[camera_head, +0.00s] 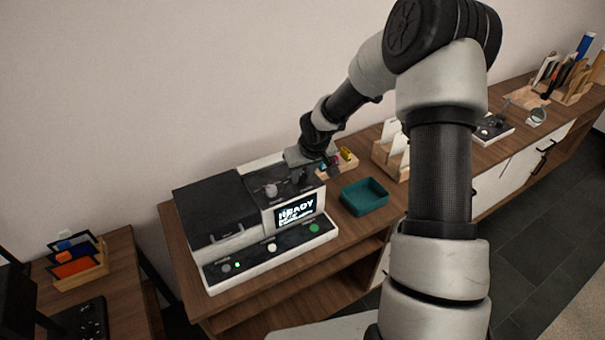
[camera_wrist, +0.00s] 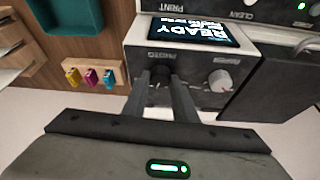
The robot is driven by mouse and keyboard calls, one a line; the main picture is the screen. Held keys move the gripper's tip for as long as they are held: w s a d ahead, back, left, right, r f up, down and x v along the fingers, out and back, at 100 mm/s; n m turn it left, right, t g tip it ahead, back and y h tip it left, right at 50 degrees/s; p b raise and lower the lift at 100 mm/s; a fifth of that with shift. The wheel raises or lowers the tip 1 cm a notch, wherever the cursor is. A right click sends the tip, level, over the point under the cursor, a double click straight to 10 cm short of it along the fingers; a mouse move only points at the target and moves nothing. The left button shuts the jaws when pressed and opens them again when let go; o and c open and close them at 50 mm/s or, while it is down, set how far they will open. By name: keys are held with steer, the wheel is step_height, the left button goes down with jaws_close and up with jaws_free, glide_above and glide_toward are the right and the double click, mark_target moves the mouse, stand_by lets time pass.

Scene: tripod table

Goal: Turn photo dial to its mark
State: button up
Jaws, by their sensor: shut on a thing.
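The printer (camera_head: 250,210) is a white and black machine on the wooden cabinet, with two dials on its upper panel. My gripper (camera_head: 302,176) is over the right part of that panel. In the wrist view my gripper (camera_wrist: 160,80) points at the panel, and its two fingers are shut on the dark dial (camera_wrist: 160,72), one on each side. The fingers partly cover this dial and its mark cannot be made out. A light grey dial (camera_wrist: 219,80) stands free beside it; it also shows in the head view (camera_head: 271,189). The small panel labels are too blurred to read surely.
The lit screen (camera_head: 296,211) reads READY. A teal tray (camera_head: 365,197) and a wooden holder with small coloured bottles (camera_wrist: 91,76) are beside the printer. A wooden rack with white cards (camera_head: 392,150) stands farther right. Buttons line the printer's front ledge.

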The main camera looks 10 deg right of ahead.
steer(key=shift+f+b, duration=0.15)
steer(key=shift+b, duration=0.35)
steer(key=shift+a+f+m+b, duration=0.15)
steer(key=shift+m+b, duration=0.45)
steer(key=shift+b, duration=0.55)
steer(key=m+h+b, duration=0.1)
steer(key=m+b, duration=0.1)
steer(key=b, duration=0.2)
steer(key=shift+w+a+f+b, duration=0.1)
steer(key=shift+b, duration=0.2)
steer(key=m+h+b, duration=0.1)
steer(key=m+b, duration=0.1)
steer(key=b, duration=0.1)
steer(key=shift+a, duration=0.1)
steer(key=shift+r+m+h+b, duration=0.2)
steer(key=shift+m+h+b, duration=0.05)
steer(key=shift+m+b, duration=0.45)
steer(key=shift+r+m+h+b, duration=0.15)
steer(key=shift+m+h+b, duration=0.1)
steer(key=shift+m+b, duration=0.4)
steer(key=o, duration=1)
steer(key=shift+r, duration=0.1)
